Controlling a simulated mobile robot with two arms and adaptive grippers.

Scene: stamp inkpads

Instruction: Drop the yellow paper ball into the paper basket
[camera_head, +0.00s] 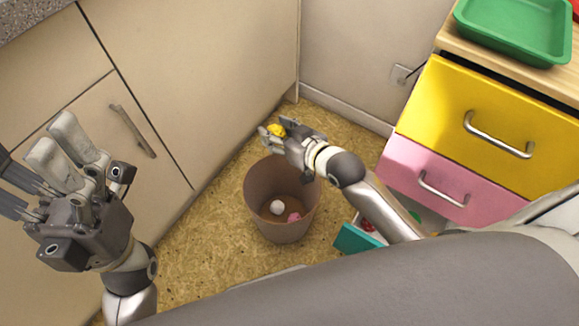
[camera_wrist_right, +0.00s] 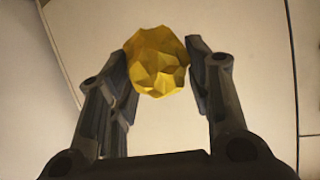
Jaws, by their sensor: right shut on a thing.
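The yellow paper ball (camera_head: 276,130) is held between the fingertips of my right gripper (camera_head: 272,132). In the right wrist view the crumpled yellow ball (camera_wrist_right: 157,62) sits between the two dark fingers of the right gripper (camera_wrist_right: 160,70). The brown paper basket (camera_head: 262,184) stands on the floor, with a white ball (camera_head: 277,207) and a pink ball (camera_head: 294,217) inside at the bottom. In the head view the held ball appears just beyond the basket's far rim. My left gripper (camera_head: 80,148) is at the left, fingers pointing up, with nothing visible in it.
A drawer unit with a yellow drawer (camera_head: 490,115) and a pink drawer (camera_head: 440,180) stands at the right, a green tray (camera_head: 515,30) on top. A low teal drawer (camera_head: 356,240) is pulled out beside the basket. Beige cabinets (camera_head: 200,70) line the left.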

